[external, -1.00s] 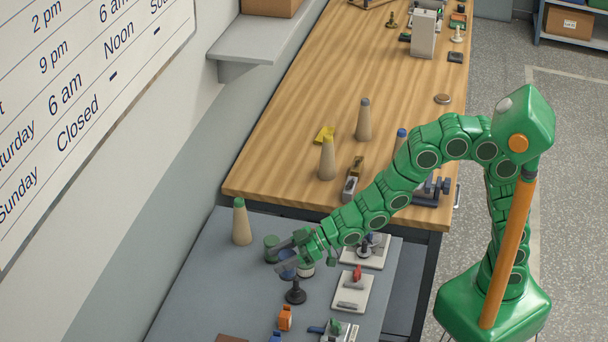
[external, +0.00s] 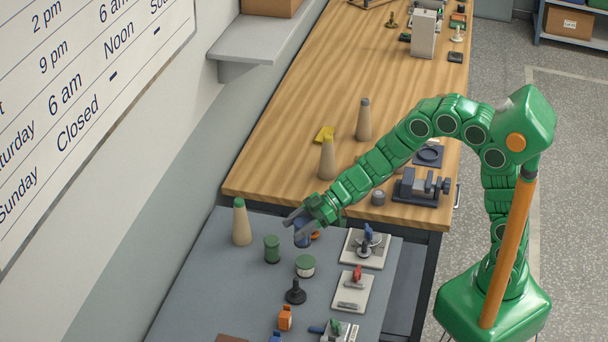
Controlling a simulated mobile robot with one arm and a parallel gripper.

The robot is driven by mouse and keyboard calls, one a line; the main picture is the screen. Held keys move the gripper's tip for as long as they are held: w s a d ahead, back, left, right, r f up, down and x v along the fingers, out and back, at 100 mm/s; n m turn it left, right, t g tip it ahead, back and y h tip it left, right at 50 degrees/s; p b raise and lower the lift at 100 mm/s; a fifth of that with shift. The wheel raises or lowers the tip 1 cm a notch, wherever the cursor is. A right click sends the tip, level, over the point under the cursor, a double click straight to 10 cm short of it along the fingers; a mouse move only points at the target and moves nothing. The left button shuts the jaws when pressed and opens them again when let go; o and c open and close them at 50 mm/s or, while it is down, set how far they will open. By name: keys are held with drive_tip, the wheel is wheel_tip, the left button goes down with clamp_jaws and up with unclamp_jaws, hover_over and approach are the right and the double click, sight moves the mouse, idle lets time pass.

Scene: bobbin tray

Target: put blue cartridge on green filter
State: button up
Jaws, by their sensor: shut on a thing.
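My gripper (external: 297,219) is shut on the blue cartridge (external: 302,236), a dark blue cylinder. It holds it upright at the far part of the grey table; whether the cartridge's base touches the table I cannot tell. A squat white cylinder with a green top (external: 305,267), which looks like the green filter, stands just nearer, below the cartridge in the picture, with nothing on top. A taller dark green cylinder (external: 272,249) stands to its left. The gripper's fingers hide part of the cartridge's top.
A small orange item (external: 315,235) lies beside the cartridge. White plates with clamps (external: 376,258) are to the right, and a black knob on a round base (external: 295,292) is nearer. A green-tipped cone (external: 241,224) stands left. The wooden bench (external: 270,180) lies beyond.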

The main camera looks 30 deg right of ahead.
sight(302, 244)
drive_tip(key=shift+w+d+f, duration=0.15)
drive_tip(key=shift+d, duration=0.4)
drive_tip(key=shift+f, duration=4)
drive_tip(key=shift+f, duration=0.1)
drive_tip(key=o, duration=1.1)
drive_tip(key=shift+o, duration=0.2)
drive_tip(key=shift+d+r, duration=0.2)
drive_tip(key=shift+d, duration=0.1)
drive_tip(key=v, duration=1.1)
drive_tip(key=shift+d, duration=0.3)
drive_tip(key=shift+w, duration=0.15)
